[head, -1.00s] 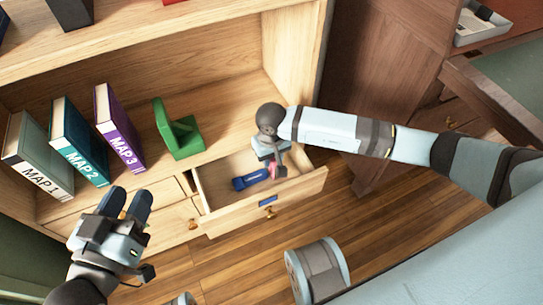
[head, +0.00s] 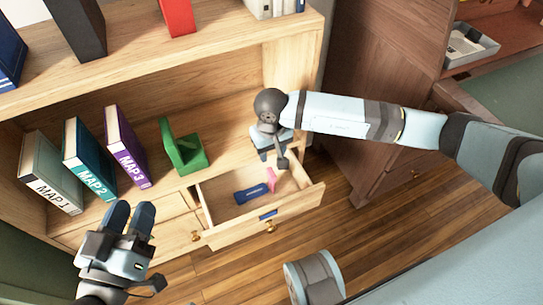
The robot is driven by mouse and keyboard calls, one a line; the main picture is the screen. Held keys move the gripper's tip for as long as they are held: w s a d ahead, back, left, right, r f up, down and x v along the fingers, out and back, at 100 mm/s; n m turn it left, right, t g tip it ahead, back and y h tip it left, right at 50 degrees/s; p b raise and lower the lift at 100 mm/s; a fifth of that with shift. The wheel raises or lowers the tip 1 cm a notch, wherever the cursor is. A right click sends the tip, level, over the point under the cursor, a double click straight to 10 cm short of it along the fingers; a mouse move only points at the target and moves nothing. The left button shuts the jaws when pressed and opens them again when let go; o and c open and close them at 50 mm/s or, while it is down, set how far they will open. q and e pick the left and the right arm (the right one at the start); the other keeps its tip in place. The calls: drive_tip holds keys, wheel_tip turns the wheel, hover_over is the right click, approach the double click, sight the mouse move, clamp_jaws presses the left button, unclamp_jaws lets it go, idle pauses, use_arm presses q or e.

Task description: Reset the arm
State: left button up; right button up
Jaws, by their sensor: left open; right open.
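My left gripper (head: 128,222) is open and empty at the lower left, in front of the lower cabinet front. My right arm reaches in from the right, and its gripper (head: 272,158) points down above the back right part of the open drawer (head: 291,205). The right gripper is open, and its fingers are partly hidden by its own wrist. In the drawer lie a dark blue object (head: 251,193) and a small pink object (head: 271,180), both apart from the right gripper.
Books marked MAP 1 (head: 50,172), MAP 2 (head: 88,160) and MAP 3 (head: 127,147) and a green bookend (head: 183,147) stand on the shelf left of the drawer. A dark wooden desk (head: 385,90) stands to the right. Wooden floor is clear in front.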

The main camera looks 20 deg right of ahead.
use_arm(q)
drive_tip(key=shift+r, duration=0.35)
use_arm(e)
drive_tip(key=shift+r, duration=0.65)
